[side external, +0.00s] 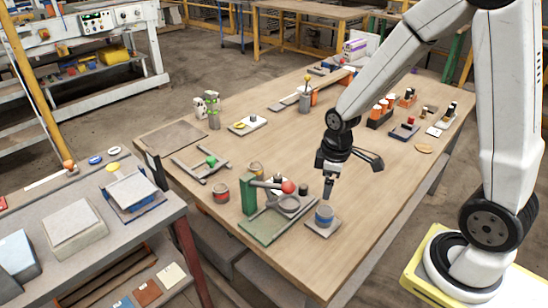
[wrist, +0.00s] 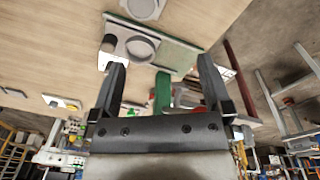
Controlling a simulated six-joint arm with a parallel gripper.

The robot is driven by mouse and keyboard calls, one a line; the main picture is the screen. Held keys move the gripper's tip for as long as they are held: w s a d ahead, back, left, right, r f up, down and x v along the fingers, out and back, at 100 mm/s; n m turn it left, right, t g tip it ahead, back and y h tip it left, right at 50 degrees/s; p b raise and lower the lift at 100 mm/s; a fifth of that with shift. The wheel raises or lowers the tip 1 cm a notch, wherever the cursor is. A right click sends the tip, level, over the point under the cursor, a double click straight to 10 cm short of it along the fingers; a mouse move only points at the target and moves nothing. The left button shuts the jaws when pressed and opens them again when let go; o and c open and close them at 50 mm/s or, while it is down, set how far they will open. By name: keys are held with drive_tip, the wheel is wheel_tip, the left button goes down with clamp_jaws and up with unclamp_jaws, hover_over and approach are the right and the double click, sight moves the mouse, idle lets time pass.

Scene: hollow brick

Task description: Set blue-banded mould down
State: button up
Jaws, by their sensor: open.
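The blue-banded mould (side external: 325,215) is a small grey cup with a blue band. It stands upright on a small grey plate (side external: 314,231) near the table's front edge. My gripper (side external: 328,197) points down just above the mould's rim in the side view; I cannot tell whether the fingertips touch it. In the wrist view my gripper (wrist: 161,65) has its two fingers spread apart with nothing held between them. A plate with a pale round shape (wrist: 143,8) is cut off at that view's top edge.
A green press stand (side external: 249,196) with a red ball knob (side external: 288,187) and a ring stands close left of the mould. A red-banded cup (side external: 221,192) stands further left. Bare tabletop (side external: 375,205) lies to the right. Orange-topped bottles (side external: 380,112) stand further back.

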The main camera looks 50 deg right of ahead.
drive_tip(key=s+a+r+m+t, duration=0.1)
drive_tip(key=s+a+r+m, duration=0.2)
drive_tip(key=s+a+m, duration=0.1)
drive_tip(key=shift+a+m+t, duration=0.3)
drive_tip(key=shift+a+m, duration=0.4)
drive_tip(key=shift+m, duration=0.3)
drive_tip(key=shift+r, duration=0.1)
idle(0.4)
